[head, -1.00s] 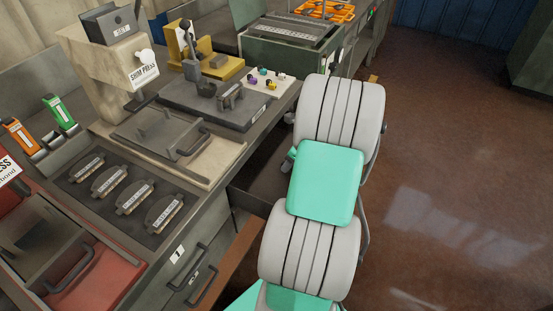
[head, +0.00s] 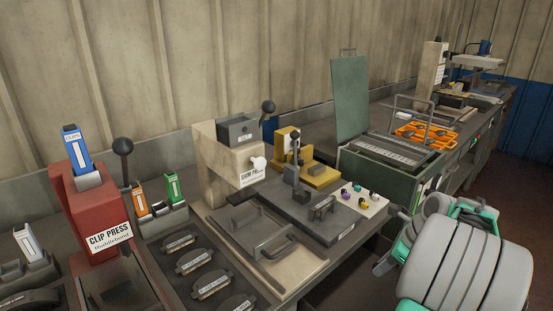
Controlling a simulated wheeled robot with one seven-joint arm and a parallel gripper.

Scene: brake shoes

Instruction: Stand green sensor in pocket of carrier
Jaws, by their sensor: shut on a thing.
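My arm's grey and teal links fill the lower right of the head view. They hide the end of the arm, and I cannot make out my gripper's fingers or anything between them. An orange tray (head: 425,135), possibly the carrier, lies on the bench at the right back with dark parts in it. Its pockets are too small to tell. Several small coloured pieces stand on a white plate (head: 375,206) at mid bench. I cannot make out a green sensor for sure among them.
A red clip press (head: 97,215) stands at the left, with an orange cartridge (head: 140,203) and a green cartridge (head: 174,188) beside it. Brake shoes (head: 190,260) lie on a dark mat. A beige shim press (head: 232,160) and an open green case (head: 380,170) stand farther along.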

